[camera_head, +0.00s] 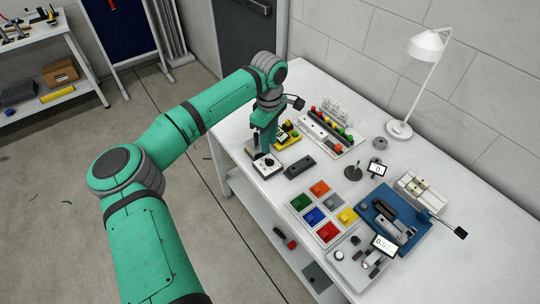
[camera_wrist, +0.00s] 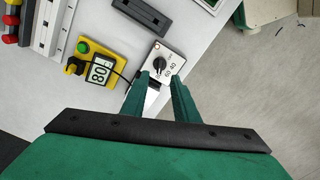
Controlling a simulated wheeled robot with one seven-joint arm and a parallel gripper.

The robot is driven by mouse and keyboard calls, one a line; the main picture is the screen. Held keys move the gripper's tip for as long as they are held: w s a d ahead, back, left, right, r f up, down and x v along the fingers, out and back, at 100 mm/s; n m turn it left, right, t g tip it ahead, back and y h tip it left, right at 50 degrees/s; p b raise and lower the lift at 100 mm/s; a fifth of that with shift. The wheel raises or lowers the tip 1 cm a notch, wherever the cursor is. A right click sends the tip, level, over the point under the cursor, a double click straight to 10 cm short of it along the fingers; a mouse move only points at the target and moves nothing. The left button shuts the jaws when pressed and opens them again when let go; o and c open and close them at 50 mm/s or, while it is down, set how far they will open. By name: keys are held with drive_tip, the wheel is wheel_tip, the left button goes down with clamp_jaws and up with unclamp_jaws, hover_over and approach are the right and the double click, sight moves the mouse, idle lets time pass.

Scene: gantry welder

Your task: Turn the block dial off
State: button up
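The block dial is a black knob (camera_wrist: 159,64) on a small white box (camera_wrist: 176,54) with printed numbers, in the upper middle of the wrist view. In the head view the white box (camera_head: 269,168) lies near the table's front edge, directly below my gripper. My gripper (camera_wrist: 158,80) is open, its two green fingers pointing at the box with a gap between them. The fingertips appear just short of the knob, one toward each side; I cannot tell whether they touch the box. In the head view my gripper (camera_head: 264,150) points down and partly hides the box.
A yellow device (camera_wrist: 98,67) with a display and green button is beside the box. A dark bar (camera_head: 299,166) lies to its right.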

sight(270, 159)
wheel_tip(270, 159, down, 6)
drive_tip(key=shift+d+r, duration=0.1)
drive_tip(key=shift+s+f, duration=0.1)
drive_tip(key=shift+f, duration=0.7)
clamp_jaws()
